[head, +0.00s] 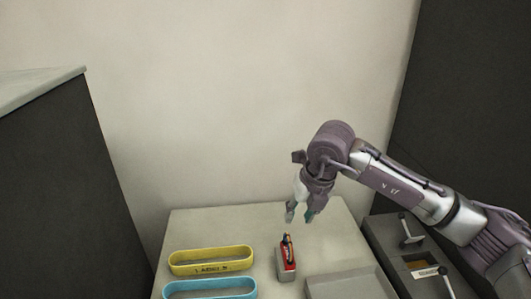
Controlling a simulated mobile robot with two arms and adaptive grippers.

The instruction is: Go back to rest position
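My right gripper (299,214) shows in the head view, at the end of the arm that comes in from the right. It points down above the back part of the light table (200,222). Its fingertips look apart, with nothing seen between them. A small grey and red device (286,262) with a dark top stands on the table below the gripper, apart from it. My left gripper is not in the head view.
A yellow oval tray (211,261) and a blue oval tray (209,289) lie at the left of the table. A grey tray (350,285) lies at the front right. A dark unit with levers (411,237) stands to the right. Dark cabinets flank the table.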

